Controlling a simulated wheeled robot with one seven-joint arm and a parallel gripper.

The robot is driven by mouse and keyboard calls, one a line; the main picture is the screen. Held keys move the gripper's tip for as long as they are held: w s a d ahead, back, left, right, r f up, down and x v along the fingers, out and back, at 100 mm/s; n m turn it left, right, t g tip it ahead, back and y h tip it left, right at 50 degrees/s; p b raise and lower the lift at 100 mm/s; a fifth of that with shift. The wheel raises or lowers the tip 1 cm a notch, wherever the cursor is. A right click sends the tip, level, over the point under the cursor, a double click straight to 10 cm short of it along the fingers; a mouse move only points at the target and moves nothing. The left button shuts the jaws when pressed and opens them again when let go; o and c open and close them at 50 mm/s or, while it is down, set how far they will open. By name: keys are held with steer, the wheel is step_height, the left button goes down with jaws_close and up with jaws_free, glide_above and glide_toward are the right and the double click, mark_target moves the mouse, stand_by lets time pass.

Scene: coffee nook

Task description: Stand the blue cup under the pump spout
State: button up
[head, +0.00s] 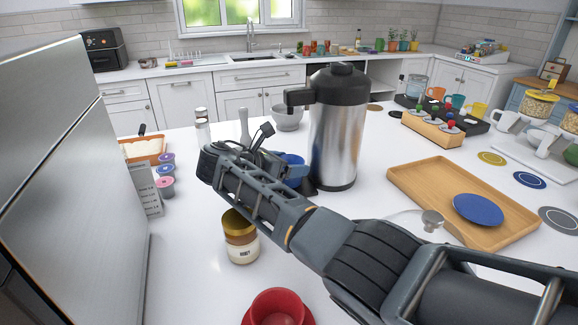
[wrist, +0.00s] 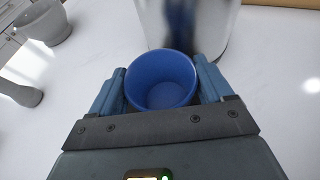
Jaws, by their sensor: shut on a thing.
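The blue cup (wrist: 160,82) is upright between the two fingers of my gripper (wrist: 160,90) in the wrist view, and the fingers are shut on it. In the head view only a part of the blue cup (head: 294,168) shows behind my arm. The pump pot (head: 335,130) is a steel cylinder with a black top, and its black spout (head: 298,97) points left. The cup is close beside the pot's left side. In the wrist view the pot's steel body (wrist: 188,25) is just beyond the cup. Whether the cup touches the counter is hidden.
A grey mortar (head: 288,120) and its pestle (head: 244,127) stand left of the pot. A jar with a gold lid (head: 240,238) and a red cup (head: 276,307) stand in front. A wooden tray (head: 425,187) with a blue disc (head: 478,209) lies to the right.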

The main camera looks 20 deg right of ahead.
steer(key=shift+f, duration=0.1)
steer(key=o, duration=1.1)
steer(key=v, duration=1.2)
steer(key=shift+b, duration=0.35)
